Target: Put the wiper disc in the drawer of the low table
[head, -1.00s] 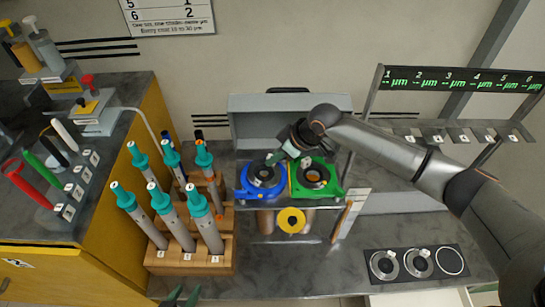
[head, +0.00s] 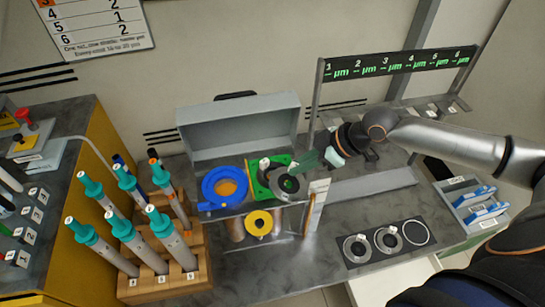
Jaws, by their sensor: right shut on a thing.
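My right gripper (head: 306,164) has dark green fingers and is shut on a dark grey ring-shaped disc (head: 288,186). It holds the disc in front of the green ring holder (head: 254,184) and partly hides that holder. I cannot tell whether the disc is clear of the holder below. The blue ring holder (head: 211,186) beside it is empty of a dark disc, with orange showing in its middle. A pale, open drawer (head: 368,287) shows at the front of the grey low table (head: 300,262), at the bottom edge. My left gripper is out of view.
A black mat (head: 347,256) with two ring discs and one bare circle lies on the table. A rack of teal-topped rods (head: 190,280) stands left. A grey open box (head: 240,125) is behind the holders. A tray with blue items (head: 477,209) is at right.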

